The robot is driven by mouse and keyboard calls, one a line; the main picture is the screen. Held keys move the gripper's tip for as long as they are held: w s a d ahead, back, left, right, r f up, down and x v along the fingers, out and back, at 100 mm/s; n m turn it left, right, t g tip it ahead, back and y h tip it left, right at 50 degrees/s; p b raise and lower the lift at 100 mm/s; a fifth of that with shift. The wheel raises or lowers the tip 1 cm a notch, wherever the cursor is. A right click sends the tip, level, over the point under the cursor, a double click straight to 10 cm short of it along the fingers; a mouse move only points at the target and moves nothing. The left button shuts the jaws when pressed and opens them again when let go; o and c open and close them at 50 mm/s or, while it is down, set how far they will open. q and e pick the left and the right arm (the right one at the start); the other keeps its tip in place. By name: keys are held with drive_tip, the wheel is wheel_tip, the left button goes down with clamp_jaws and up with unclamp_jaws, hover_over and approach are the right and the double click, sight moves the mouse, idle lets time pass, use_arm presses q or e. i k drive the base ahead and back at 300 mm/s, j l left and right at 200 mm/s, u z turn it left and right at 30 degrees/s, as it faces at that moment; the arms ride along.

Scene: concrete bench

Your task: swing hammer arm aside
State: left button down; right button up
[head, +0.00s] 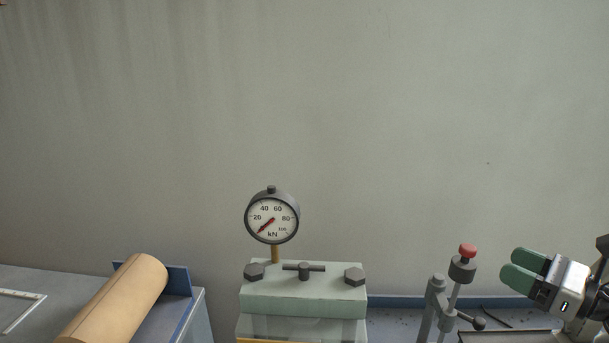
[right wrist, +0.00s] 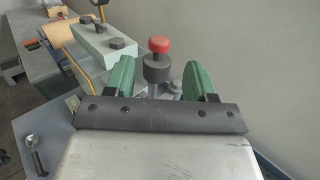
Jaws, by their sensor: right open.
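The hammer arm appears to be the grey jointed piece at the lower right of the head view, with a post (head: 438,285) and a dark cylinder (head: 462,268) topped by a red knob (head: 467,250). A lever with a dark ball end (head: 478,323) sticks out low beside it. My right gripper (head: 515,266), with green fingers, is open and empty just right of the cylinder, with a gap. In the right wrist view the red knob (right wrist: 159,45) and cylinder show between the spread fingers (right wrist: 158,75). Its lower parts are partly hidden there by my gripper. My left gripper is not in view.
A pale green press block (head: 305,290) with dark bolts and a round kN gauge (head: 271,218) stands left of the arm. A tan cylinder (head: 120,298) lies on the grey bench (head: 50,280) at far left. A plain wall (head: 400,120) rises behind.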

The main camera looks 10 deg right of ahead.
sight(435, 296)
drive_tip(key=k, duration=1.5)
